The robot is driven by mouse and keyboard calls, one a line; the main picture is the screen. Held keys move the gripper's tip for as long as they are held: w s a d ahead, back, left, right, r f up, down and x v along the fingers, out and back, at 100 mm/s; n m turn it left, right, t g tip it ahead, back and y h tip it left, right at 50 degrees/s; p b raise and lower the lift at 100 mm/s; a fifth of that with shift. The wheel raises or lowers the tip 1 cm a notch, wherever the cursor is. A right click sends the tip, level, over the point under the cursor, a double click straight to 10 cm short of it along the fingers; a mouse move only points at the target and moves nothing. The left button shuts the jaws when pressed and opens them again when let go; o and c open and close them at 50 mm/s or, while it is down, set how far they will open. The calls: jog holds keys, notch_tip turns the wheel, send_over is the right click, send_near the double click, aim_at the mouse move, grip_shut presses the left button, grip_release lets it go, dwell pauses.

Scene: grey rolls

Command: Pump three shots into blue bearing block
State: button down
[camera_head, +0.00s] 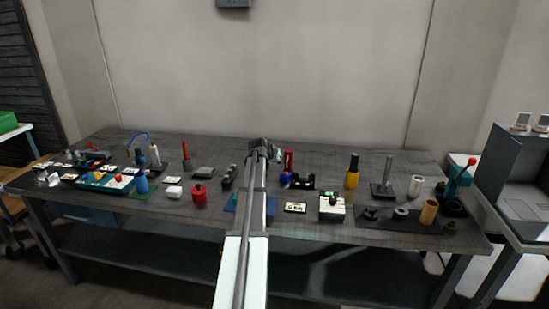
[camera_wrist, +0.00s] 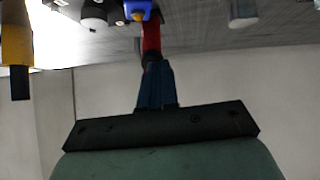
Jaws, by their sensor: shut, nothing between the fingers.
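A small blue block (camera_head: 285,180), which looks like the blue bearing block, sits on the table right of my arm. A red upright cylinder (camera_head: 288,160) shows directly above it; I cannot tell whether they touch. The wrist view is upside down: the blue block (camera_wrist: 137,8) is at the top edge with an orange spot, and the red cylinder (camera_wrist: 151,38) is partly hidden behind my fingers. My gripper (camera_head: 268,151) is shut and empty, just left of the red cylinder. Its blue-black fingers (camera_wrist: 154,68) line up with the cylinder in the wrist view; contact is unclear.
A yellow bottle with a black top (camera_head: 352,174) stands to the right, and a black holder (camera_head: 303,182) is beside the blue block. A red pot (camera_head: 199,193) is left of my arm. My arm hides part of the table.

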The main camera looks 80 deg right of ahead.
dwell(0.5)
jog(key=w+d+r+v, duration=0.1)
jog(key=v, duration=1.1)
jog(key=shift+w+r, duration=0.25)
jog(key=shift+r, duration=0.25)
